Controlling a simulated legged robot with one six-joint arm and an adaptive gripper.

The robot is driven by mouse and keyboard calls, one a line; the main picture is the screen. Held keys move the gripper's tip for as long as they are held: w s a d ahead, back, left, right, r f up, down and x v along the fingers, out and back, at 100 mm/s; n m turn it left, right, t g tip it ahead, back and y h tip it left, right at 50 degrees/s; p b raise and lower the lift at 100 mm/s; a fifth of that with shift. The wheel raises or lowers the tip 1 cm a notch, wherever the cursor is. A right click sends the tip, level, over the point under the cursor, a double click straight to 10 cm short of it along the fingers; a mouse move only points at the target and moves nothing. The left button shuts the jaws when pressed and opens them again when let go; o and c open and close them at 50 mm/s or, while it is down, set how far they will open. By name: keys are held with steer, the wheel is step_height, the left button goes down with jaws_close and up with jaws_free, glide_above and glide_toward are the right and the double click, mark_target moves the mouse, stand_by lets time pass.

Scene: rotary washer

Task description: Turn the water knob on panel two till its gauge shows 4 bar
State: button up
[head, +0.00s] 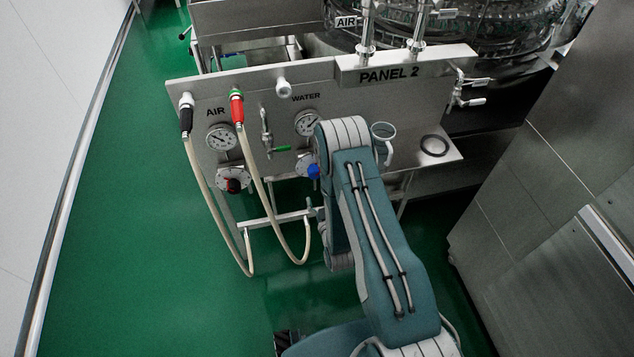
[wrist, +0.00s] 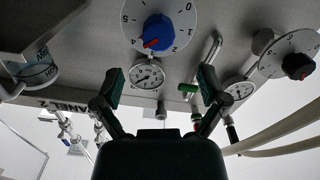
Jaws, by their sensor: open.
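Panel two (head: 375,100) is a steel panel with a water gauge (head: 307,122) and a blue water knob (head: 313,171), partly covered by my arm. In the wrist view the blue knob (wrist: 158,30) sits on a white numbered dial (wrist: 178,14). Its red pointer is at the lower left of the knob, towards the gap between the 2 and the 4. The water gauge (wrist: 147,76) shows below it; its needle is too small to read. My gripper (wrist: 160,84) is open and empty, its fingers apart in front of the panel, not touching the knob. My arm hides it in the head view.
The air gauge (head: 221,137) and the dark air knob (head: 233,185) with a red pointer are on the left. Pale hoses (head: 205,195) hang in front of the panel. A green-handled valve (head: 280,149) is between the gauges. Green floor (head: 130,200) is clear on the left.

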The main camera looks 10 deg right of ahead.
steer(key=s, duration=0.2)
steer(key=shift+s, duration=0.4)
steer(key=w+r+g, duration=0.3)
steer(key=w+r, duration=0.4)
steer(key=r, duration=0.6)
steer(key=s+r+m+g, duration=0.2)
steer(key=s+r+g, duration=0.15)
steer(key=r, duration=0.95)
steer(key=s+r+g, duration=0.2)
steer(key=s+r, duration=0.2)
steer(key=s, duration=0.5)
steer(key=s+r+g, duration=0.2)
steer(key=s+r, duration=0.2)
steer(key=s, duration=0.5)
steer(key=s+r+m+g, duration=0.1)
steer(key=s+r, duration=0.3)
steer(key=s, duration=0.6)
steer(key=shift+r+g, duration=0.4)
steer(key=shift+g, duration=0.05)
